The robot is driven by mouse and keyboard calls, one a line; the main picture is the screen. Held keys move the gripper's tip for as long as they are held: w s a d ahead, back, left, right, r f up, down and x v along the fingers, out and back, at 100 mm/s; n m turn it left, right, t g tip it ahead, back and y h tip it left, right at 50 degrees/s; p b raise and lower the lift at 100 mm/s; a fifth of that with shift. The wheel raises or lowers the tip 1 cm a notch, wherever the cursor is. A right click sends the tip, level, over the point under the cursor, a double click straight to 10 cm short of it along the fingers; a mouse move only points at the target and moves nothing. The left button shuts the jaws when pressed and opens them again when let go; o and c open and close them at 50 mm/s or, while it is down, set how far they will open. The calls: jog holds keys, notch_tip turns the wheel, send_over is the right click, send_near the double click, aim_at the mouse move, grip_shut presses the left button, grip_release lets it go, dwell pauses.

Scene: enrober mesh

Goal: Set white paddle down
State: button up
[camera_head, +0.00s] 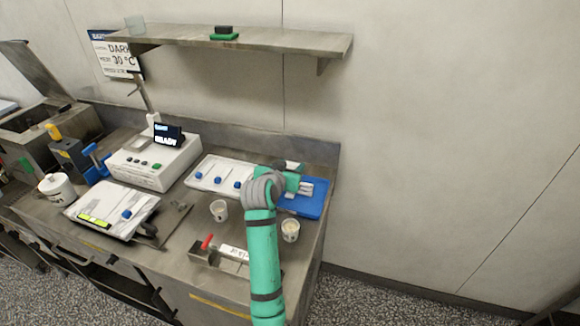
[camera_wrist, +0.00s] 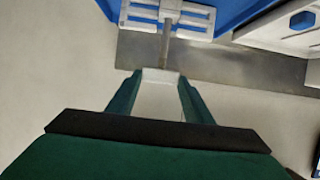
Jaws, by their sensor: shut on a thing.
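The white paddle has a slotted head (camera_wrist: 168,12), a thin grey rod and a white grip. In the wrist view my gripper (camera_wrist: 158,80) is shut on the white grip end, with a green finger on each side. The head points away from my gripper and lies over the blue tray or mat (camera_wrist: 236,12). In the head view the paddle (camera_head: 306,187) shows beside my gripper (camera_head: 293,181), above the blue mat (camera_head: 312,207) at the counter's right end. I cannot tell whether the paddle touches the mat. My arm hides part of the area.
A white tray (camera_head: 208,178) with blue-knobbed pieces lies left of my gripper. Two cups (camera_head: 219,210) (camera_head: 290,231) stand in front. A small fixture with a red handle (camera_head: 208,242) is near the front edge. A wall shelf (camera_head: 270,38) hangs above.

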jog(key=shift+f, duration=0.1)
jog(key=o, duration=1.5)
jog(key=shift+s+a+r, duration=0.1)
jog(key=shift+s+r, duration=0.1)
jog(key=v, duration=1.1)
jog(key=shift+s+r, duration=0.15)
jog(key=shift+s, duration=0.2)
